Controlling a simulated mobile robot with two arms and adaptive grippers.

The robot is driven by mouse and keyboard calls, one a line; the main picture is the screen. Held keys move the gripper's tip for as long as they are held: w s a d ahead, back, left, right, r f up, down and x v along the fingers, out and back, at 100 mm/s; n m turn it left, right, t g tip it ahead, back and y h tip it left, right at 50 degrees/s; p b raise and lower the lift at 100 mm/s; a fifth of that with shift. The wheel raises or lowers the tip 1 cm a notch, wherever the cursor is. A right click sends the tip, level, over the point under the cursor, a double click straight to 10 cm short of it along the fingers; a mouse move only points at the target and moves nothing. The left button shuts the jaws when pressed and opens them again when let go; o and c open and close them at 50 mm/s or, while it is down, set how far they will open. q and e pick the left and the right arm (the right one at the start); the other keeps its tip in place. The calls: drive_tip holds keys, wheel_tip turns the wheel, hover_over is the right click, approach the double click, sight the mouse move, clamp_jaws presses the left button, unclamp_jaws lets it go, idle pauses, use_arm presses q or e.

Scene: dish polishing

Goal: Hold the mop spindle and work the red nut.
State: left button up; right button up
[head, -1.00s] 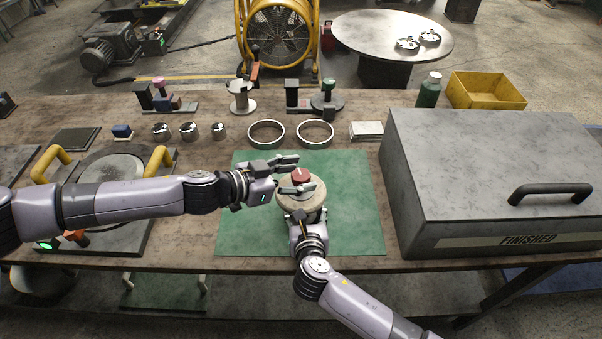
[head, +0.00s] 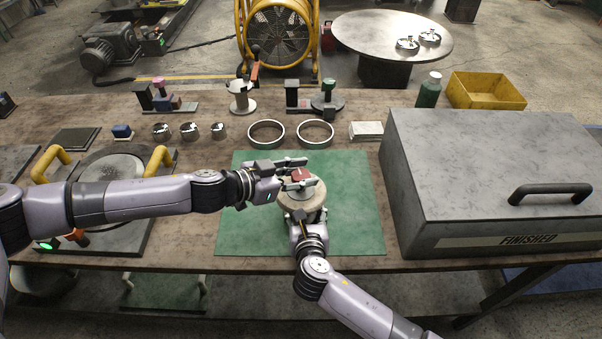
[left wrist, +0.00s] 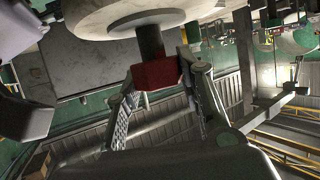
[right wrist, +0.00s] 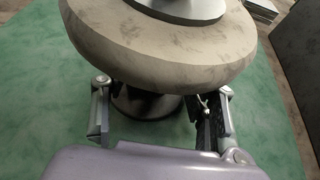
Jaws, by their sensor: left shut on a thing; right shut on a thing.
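The mop, a thick pale disc (head: 308,203), stands over the green mat on a dark spindle (right wrist: 146,104). The red nut (head: 302,174) sits on top of it and also shows in the left wrist view (left wrist: 156,73). My left gripper (head: 298,174) reaches in from the left, its fingers on either side of the nut and shut on it. My right gripper (right wrist: 158,112) is below the disc, its fingers on either side of the spindle and shut on it. The disc partly hides that grip in the head view.
The green mat (head: 355,225) is bare around the mop. A large grey box marked FINISHED (head: 490,175) stands to the right. Two metal rings (head: 266,132) lie behind the mat, with several small metal cups (head: 189,131) further left. A yellow bin (head: 487,90) is at the back right.

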use_arm(q)
drive_tip(key=c, duration=0.3)
drive_tip(key=shift+m, duration=0.3)
drive_tip(key=m+g+h, duration=0.1)
drive_tip(key=m+g, duration=0.1)
drive_tip(key=m+g+h, duration=0.1)
drive_tip(key=m+g, duration=0.1)
drive_tip(key=g, duration=0.1)
drive_tip(key=shift+w, duration=0.1)
drive_tip(key=m+g+y, duration=0.1)
drive_tip(key=m+g, duration=0.5)
drive_tip(key=g, duration=0.1)
drive_tip(key=shift+d+f+m+g, duration=0.1)
drive_tip(key=shift+m+g, duration=0.2)
drive_tip(key=shift+m, duration=0.1)
drive_tip(key=shift+s+m+g, duration=0.2)
drive_tip(key=shift+m+g, duration=0.2)
drive_tip(key=shift+g, duration=0.2)
drive_tip(key=o, duration=1.2)
